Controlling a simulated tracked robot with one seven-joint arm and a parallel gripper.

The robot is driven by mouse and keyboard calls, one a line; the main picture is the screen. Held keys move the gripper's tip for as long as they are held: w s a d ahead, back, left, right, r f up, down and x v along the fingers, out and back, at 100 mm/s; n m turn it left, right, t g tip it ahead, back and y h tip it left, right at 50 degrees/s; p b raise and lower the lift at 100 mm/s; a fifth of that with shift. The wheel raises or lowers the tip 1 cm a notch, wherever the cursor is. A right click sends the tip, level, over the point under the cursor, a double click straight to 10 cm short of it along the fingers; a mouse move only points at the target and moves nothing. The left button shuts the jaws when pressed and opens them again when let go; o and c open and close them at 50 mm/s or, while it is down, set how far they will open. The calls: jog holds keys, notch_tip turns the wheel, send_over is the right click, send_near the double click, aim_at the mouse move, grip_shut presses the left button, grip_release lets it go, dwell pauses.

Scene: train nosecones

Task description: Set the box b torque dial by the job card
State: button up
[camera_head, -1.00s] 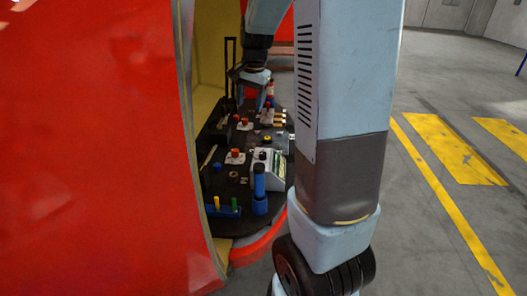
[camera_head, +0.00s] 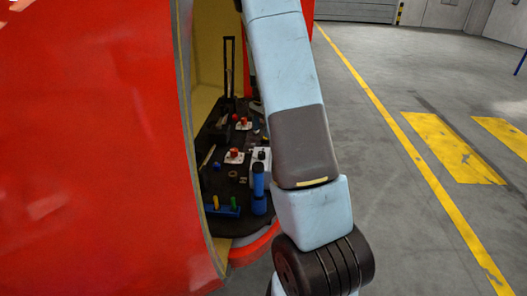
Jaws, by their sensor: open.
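A light grey box (camera_head: 259,168) with a black knob (camera_head: 262,155) on top stands on the dark work surface (camera_head: 228,190) inside the red shell. Its right part is hidden behind my arm. No letter is legible on it, so I cannot tell whether it is box b. No job card can be made out. My gripper is not visible; my arm crosses in front of the right side of the work surface.
Two white plates with red knobs (camera_head: 235,156) (camera_head: 243,123) stand on the surface. A blue cylinder (camera_head: 259,183) and a blue rack (camera_head: 224,210) with yellow and green pegs are near the front. The red shell (camera_head: 95,150) blocks the left. The floor at right is clear.

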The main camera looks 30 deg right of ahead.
aim_at(263, 153)
notch_tip(263, 153, down, 11)
jog(key=shift+f, duration=0.1)
dwell(0.3)
jog(key=c, duration=1)
jog(key=shift+d, duration=0.3)
jog(key=shift+c, duration=0.2)
jog(key=shift+a, duration=0.15)
